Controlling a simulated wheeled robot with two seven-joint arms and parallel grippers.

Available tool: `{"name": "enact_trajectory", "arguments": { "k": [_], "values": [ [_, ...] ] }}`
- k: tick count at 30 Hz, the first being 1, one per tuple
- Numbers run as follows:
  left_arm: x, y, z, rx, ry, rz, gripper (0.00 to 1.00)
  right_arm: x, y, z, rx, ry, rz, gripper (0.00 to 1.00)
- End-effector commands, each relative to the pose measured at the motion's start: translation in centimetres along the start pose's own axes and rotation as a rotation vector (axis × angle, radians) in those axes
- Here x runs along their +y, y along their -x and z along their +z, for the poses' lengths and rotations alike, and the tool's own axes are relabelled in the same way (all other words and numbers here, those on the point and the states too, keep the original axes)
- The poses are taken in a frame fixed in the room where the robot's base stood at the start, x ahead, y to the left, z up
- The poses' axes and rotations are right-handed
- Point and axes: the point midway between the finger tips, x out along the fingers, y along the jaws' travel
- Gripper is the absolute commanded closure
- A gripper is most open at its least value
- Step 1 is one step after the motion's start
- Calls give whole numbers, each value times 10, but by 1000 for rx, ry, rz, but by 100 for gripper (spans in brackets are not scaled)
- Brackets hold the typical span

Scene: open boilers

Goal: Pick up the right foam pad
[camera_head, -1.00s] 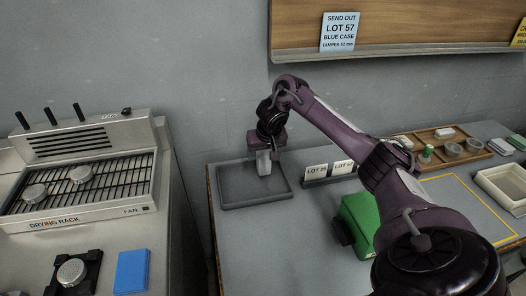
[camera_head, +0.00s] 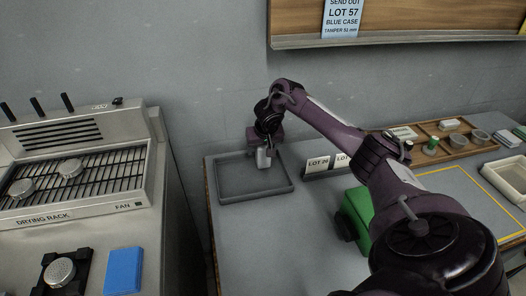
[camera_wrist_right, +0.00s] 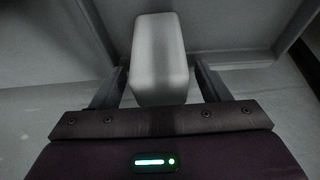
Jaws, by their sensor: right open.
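My right gripper (camera_head: 264,153) is over the back of a shallow grey tray (camera_head: 258,196) on the bench, pointing down. In the right wrist view its two dark fingers (camera_wrist_right: 158,88) are apart, with a pale grey rounded block (camera_wrist_right: 160,50) between them. Gaps show on both sides of the block. The pale block also shows just below the gripper in the head view (camera_head: 263,160). I cannot tell for sure whether this block is the right foam pad. My left gripper is not in view.
Lot cards (camera_head: 318,165) stand right of the tray, near a green case (camera_head: 358,212). A wooden tray (camera_head: 462,150) of small parts is at the back right. A drying rack (camera_head: 70,185), a blue pad (camera_head: 123,271) and a black holder (camera_head: 62,272) are at the left.

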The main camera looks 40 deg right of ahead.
Motion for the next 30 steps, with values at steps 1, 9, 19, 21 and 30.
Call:
{"name": "enact_trajectory", "arguments": {
  "k": [1, 9, 19, 21, 30],
  "values": [
    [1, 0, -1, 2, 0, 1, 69, 0, 0, 0, 1, 0, -1, 31],
    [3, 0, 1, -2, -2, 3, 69, 0, 1, 0, 1, 0, -1, 52],
    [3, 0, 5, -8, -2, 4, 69, 0, 1, 0, 1, 0, -1, 78],
    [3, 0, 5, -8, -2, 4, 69, 0, 1, 0, 1, 0, -1, 78],
    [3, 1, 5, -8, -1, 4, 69, -1, 19, -9, 5, 0, -3, 78]
  ]
}}
